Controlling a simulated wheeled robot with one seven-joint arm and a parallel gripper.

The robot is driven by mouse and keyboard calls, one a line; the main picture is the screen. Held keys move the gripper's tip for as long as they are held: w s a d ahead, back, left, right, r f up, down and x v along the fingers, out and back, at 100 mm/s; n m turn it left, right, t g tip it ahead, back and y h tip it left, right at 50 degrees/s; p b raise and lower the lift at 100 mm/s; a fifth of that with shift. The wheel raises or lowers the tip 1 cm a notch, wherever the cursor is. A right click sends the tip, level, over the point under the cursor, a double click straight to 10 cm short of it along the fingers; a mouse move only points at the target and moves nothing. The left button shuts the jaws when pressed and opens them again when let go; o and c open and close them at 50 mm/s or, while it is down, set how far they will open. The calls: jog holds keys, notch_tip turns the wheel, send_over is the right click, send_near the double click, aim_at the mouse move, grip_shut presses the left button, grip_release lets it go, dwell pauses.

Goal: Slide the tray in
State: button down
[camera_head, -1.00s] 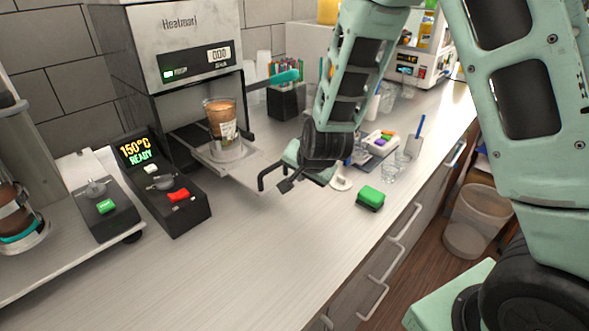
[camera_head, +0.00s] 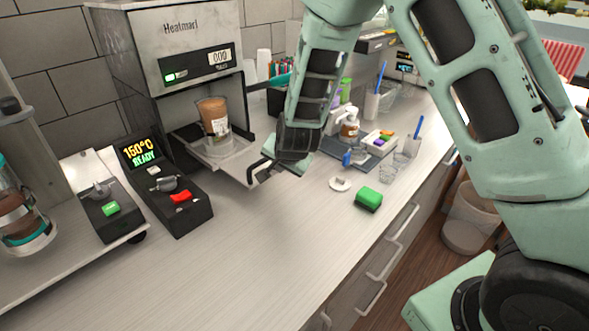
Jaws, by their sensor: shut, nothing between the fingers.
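The cup sealer (camera_head: 180,45) stands at the back left with its metal tray (camera_head: 238,166) pulled out toward the front. A clear cup with brown drink (camera_head: 213,118) stands upright in the tray's round holder, below the sealer's head. My gripper (camera_head: 259,172) is shut and empty at the front right end of the tray. Its fingers overlap the tray's edge in the picture; I cannot tell whether they touch it. The arm's wrist hides part of the counter behind.
A control box (camera_head: 165,185) with a red switch sits left of the tray. A green sponge (camera_head: 369,197) and a small white disc (camera_head: 340,184) lie to the right. Cups and a small tray of coloured items (camera_head: 378,142) stand further back.

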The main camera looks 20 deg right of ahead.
aim_at(248, 151)
jog(key=w+a+p, duration=0.1)
jog(key=w, duration=0.2)
jog(key=w+a+p, duration=0.2)
jog(key=w, duration=0.2)
jog(key=w+a+p, duration=0.2)
jog(key=w, duration=0.2)
jog(key=shift+w+r, duration=0.1)
jog(key=shift+w, duration=0.1)
jog(key=shift+w+p, duration=0.3)
jog(key=shift+p, duration=0.05)
